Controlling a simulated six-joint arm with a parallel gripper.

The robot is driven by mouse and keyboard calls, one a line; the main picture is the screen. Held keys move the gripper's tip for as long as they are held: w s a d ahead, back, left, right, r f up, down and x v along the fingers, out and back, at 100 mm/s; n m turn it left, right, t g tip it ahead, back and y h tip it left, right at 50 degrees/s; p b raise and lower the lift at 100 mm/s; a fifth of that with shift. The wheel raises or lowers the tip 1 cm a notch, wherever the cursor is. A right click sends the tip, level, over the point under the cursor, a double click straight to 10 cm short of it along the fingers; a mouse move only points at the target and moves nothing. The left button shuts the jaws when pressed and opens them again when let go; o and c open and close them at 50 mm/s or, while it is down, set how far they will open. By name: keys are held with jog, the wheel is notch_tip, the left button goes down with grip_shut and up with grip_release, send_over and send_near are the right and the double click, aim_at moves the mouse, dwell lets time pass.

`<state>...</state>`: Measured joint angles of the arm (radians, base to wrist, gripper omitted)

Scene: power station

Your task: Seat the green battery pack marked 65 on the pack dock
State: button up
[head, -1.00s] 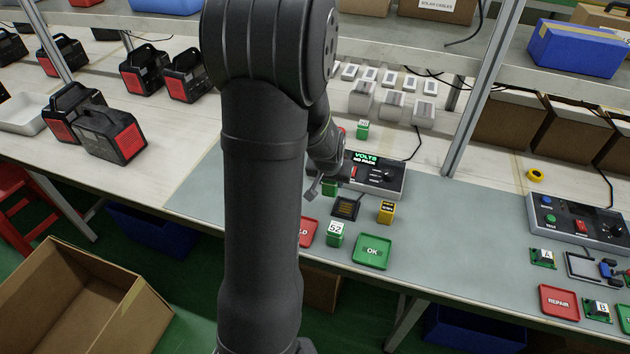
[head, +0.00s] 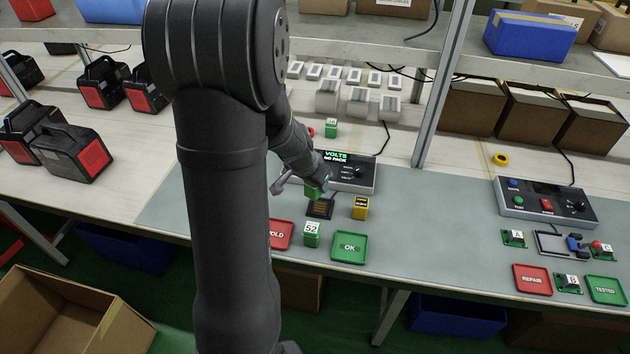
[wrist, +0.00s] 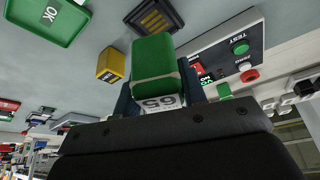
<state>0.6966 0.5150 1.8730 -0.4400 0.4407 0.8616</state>
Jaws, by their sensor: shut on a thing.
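The green battery pack (wrist: 157,62) marked 65 is between the fingers of my gripper (wrist: 160,92) in the wrist view. My gripper is shut on it, and the label faces the wrist. In the head view the pack (head: 312,191) shows partly behind my gripper (head: 308,184). The pack dock (wrist: 158,17), dark with gold contact strips, is just beyond the pack's far end in the wrist view. In the head view the dock (head: 319,208) lies on the grey mat, just below the pack in the picture. The pack appears above and apart from it.
A yellow pack (head: 360,208) stands right of the dock. A green pack marked 52 (head: 311,236) stands in front, between a red tray (head: 276,245) and the green OK tray (head: 335,253). A meter box (head: 358,183) reading "NO PACK" is behind. Another green pack (head: 331,128) stands farther back.

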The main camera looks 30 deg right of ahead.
jog(key=m, duration=0.1)
jog(key=m+g, duration=0.1)
jog(key=m, duration=0.1)
jog(key=shift+w+d+f+m+g, duration=0.15)
jog(key=shift+d+f+m+g, duration=0.15)
jog(key=shift+f, duration=0.1)
jog(key=m, duration=0.1)
jog(key=m+g, duration=0.1)
jog(key=m, duration=0.1)
jog(key=shift+d+f, duration=0.2)
jog(key=shift+d, duration=0.1)
jog(key=shift+d+f+m+g+y, duration=0.15)
jog(key=shift+d+f+m+g, duration=0.2)
jog(key=shift+f+m, duration=0.75)
jog(key=shift+d+f+m+g+y, duration=0.25)
jog(key=shift+f+m+g, duration=0.2)
jog(key=shift+f+m, duration=0.6)
jog(key=shift+d+f+m+g+y, duration=0.1)
jog(key=shift+d+f+m+g, duration=0.25)
jog(key=shift+f+m, duration=0.75)
jog(key=shift+f, duration=0.5)
jog(key=o, duration=1.2)
jog(key=shift+c, duration=0.2)
